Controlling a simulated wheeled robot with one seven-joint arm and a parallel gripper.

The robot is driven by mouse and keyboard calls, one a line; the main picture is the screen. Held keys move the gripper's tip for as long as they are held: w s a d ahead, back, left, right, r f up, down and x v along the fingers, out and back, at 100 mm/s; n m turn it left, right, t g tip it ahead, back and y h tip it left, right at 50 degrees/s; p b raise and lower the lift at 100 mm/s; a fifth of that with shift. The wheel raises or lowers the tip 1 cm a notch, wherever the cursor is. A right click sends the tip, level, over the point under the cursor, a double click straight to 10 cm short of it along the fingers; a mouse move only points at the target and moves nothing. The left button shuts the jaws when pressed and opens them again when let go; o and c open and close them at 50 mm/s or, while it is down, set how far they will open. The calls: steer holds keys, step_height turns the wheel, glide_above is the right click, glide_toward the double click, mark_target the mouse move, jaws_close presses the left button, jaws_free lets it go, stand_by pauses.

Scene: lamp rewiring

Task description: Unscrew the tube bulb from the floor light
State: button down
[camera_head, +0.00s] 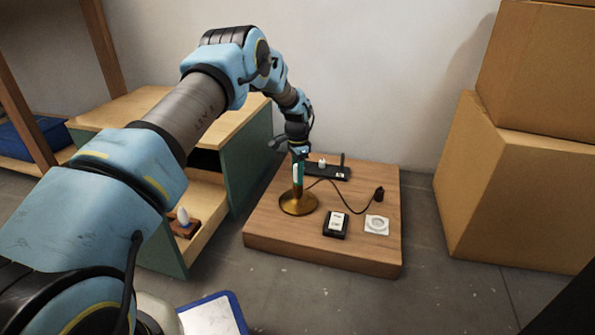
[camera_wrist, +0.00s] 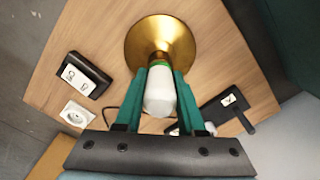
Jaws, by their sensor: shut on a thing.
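The floor light (camera_head: 298,203) stands on a low wooden platform, with a round brass base. In the wrist view its brass base (camera_wrist: 160,45) flares out below the tube bulb. The white tube bulb (camera_wrist: 160,92) sits upright at the top of the light, with a green ring at its lower end. My gripper (camera_head: 298,168) reaches down from above the light. In the wrist view my gripper's green fingers (camera_wrist: 160,78) lie on both sides of the bulb and are shut on it. The threads at the bulb's foot are hidden.
The wooden platform (camera_head: 270,228) also holds a black switch box (camera_head: 335,224), a white socket (camera_head: 377,225), a cord with a black plug (camera_head: 379,194) and a black strip (camera_head: 328,173). A cabinet with an open drawer, holding another white bulb (camera_head: 183,216), stands left. Cardboard boxes (camera_head: 510,180) stand right.

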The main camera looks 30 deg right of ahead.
steer(key=shift+r+n+p, duration=0.15)
steer(key=shift+n+p, duration=0.4)
steer(key=shift+n, duration=0.45)
steer(key=n+p, duration=0.1)
steer(key=n, duration=0.2)
steer(key=shift+n, duration=1.5)
steer(key=n+p, duration=0.1)
steer(key=n, duration=0.3)
steer(key=shift+s+n, duration=0.1)
steer(key=shift+n, duration=0.2)
steer(key=n, duration=0.3)
steer(key=shift+d+n+p, duration=0.1)
steer(key=shift+n+p, duration=0.2)
steer(key=shift+p, duration=0.05)
